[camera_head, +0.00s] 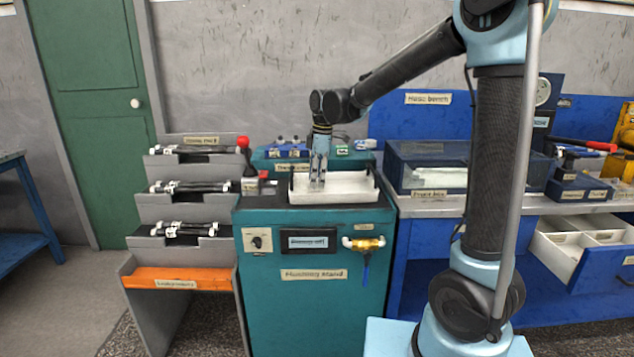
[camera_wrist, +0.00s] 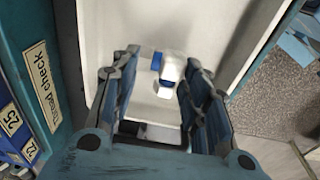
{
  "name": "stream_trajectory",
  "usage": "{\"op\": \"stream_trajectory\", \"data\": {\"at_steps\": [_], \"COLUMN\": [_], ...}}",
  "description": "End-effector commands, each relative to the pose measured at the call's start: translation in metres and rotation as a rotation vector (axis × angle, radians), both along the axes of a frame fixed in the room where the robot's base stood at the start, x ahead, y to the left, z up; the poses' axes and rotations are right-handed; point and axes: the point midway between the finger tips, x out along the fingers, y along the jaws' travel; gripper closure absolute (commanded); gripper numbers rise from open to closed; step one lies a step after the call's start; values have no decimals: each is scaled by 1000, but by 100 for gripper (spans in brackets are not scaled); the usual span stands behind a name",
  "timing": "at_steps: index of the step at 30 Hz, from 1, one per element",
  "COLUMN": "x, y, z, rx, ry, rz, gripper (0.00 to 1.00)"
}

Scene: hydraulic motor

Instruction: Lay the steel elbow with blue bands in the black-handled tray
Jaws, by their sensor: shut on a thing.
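The white tray (camera_head: 345,190) with black handles sits on top of the teal flushing stand. My gripper (camera_head: 318,180) points down into the tray's left half. In the wrist view my gripper (camera_wrist: 162,70) is shut on the steel elbow with blue bands (camera_wrist: 168,72), which shows pale with blue bands between the fingers. The white tray floor (camera_wrist: 205,30) lies beneath and around it. I cannot tell whether the elbow touches the floor. In the head view the fingers hide the elbow.
A grey rack (camera_head: 190,187) with dark, silver-ended parts stands left of the stand. A red knob (camera_head: 243,142) rises near the stand's left edge. A clear-sided box (camera_head: 430,165) is right of the tray. The tray's right half looks empty.

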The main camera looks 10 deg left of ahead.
Motion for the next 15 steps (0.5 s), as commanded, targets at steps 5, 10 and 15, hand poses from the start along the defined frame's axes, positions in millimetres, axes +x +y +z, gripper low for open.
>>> {"op": "stream_trajectory", "data": {"at_steps": [5, 10, 15], "x": [0, 0, 0], "y": [0, -1, -1], "z": [-13, -13, -14], "rx": [0, 0, 0], "ry": [0, 0, 0], "rz": [-1, -1, -1], "gripper": [95, 95, 47]}}
